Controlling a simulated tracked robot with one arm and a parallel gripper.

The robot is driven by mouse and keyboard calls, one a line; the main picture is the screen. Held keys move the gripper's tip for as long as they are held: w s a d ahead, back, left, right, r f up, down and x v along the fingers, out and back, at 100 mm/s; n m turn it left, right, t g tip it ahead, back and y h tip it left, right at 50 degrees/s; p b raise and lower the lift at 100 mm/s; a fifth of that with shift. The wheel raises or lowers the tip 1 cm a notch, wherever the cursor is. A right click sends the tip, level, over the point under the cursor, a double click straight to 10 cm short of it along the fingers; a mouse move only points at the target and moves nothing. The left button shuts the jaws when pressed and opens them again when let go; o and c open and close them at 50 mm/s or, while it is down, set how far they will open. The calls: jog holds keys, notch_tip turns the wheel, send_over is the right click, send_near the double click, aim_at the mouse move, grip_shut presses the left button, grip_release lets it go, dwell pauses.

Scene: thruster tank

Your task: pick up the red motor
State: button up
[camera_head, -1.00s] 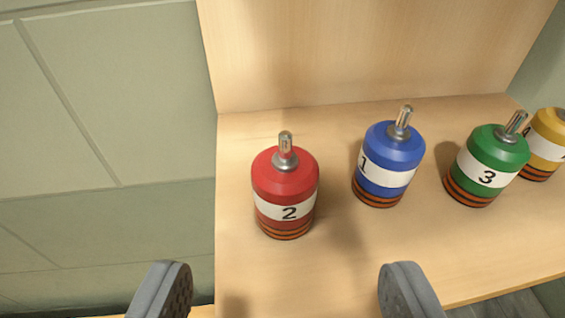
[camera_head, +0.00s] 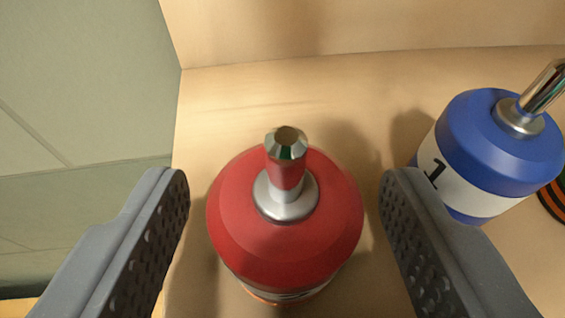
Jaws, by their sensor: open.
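The red motor (camera_head: 285,235) stands upright on the wooden shelf, with a silver metal shaft on its top. Its lower label is mostly hidden by its own body from this angle. My gripper (camera_head: 285,205) is open, with one dark ridged finger on each side of the red motor. A gap shows between each finger and the motor, so neither appears to touch it.
A blue motor (camera_head: 490,150) labelled 1 stands close to the right finger, partly behind its tip. The edge of another motor shows at the far right. A wooden back panel (camera_head: 360,25) rises behind. Left of the shelf (camera_head: 230,110) is a green-grey tiled surface (camera_head: 70,90).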

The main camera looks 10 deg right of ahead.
jog(key=shift+w+d+f, duration=0.1)
jog(key=shift+w+f, duration=0.1)
jog(key=shift+w, duration=0.25)
jog(key=c, duration=1.1)
jog(key=shift+c, duration=0.2)
jog(key=shift+r, duration=0.1)
